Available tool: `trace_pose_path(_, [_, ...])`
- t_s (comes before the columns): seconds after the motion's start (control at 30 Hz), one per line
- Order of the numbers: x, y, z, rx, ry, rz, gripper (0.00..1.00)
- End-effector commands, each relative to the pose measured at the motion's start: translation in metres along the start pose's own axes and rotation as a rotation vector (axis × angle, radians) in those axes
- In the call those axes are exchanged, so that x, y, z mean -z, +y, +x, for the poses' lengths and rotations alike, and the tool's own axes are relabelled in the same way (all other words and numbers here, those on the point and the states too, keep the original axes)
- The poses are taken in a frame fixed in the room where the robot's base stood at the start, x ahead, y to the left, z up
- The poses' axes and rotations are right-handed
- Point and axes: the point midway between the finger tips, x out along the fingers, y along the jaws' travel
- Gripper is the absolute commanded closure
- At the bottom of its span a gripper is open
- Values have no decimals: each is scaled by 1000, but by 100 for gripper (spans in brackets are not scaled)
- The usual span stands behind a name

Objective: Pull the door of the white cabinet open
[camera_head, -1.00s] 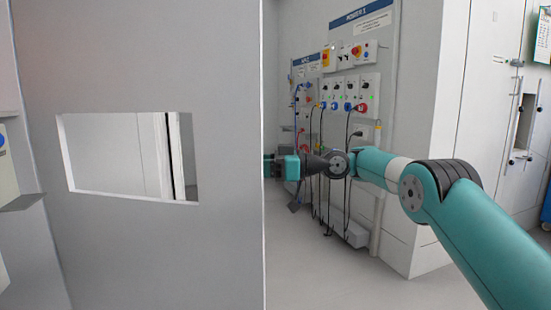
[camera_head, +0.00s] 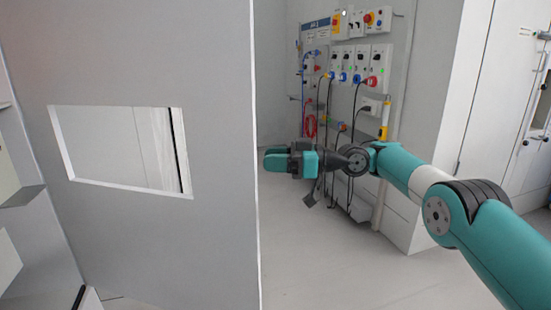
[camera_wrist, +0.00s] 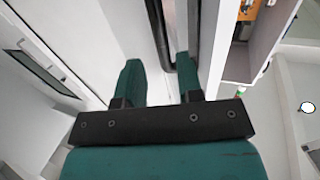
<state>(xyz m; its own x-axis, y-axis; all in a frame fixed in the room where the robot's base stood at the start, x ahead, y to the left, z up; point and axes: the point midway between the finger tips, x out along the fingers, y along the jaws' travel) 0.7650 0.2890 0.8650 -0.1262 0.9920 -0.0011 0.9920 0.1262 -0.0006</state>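A large pale grey-white panel (camera_head: 215,75) with a rectangular opening fills the left of the head view. It looks like the white cabinet's door, though I cannot be sure. My gripper (camera_head: 272,160) is just right of the panel's near vertical edge in that view. In the wrist view my gripper (camera_wrist: 158,75) has its two teal fingers apart, with nothing visibly clamped. Beyond them are a white panel (camera_wrist: 90,40) on the left and a dark upright strip (camera_wrist: 160,35). Whether a finger touches either, I cannot tell.
Shelves (camera_head: 22,196) show at the head view's far left. A wall of switches and sockets (camera_head: 350,65) with hanging cables stands behind my gripper. Pale floor (camera_head: 330,265) is clear below my arm. In the wrist view, an open compartment (camera_wrist: 238,65) is at the right.

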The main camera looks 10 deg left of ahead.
Motion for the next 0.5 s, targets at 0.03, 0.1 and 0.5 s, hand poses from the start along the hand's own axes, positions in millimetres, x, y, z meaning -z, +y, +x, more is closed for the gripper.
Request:
trace_pose_path(0.03, [2, 0, 0, -3, -3, 2, 78])
trace_pose_path(0.1, [8, 2, 1, -18, -17, 12, 94])
trace_pose_path(0.5, [58, -31, -13, -323, -346, 267, 100])
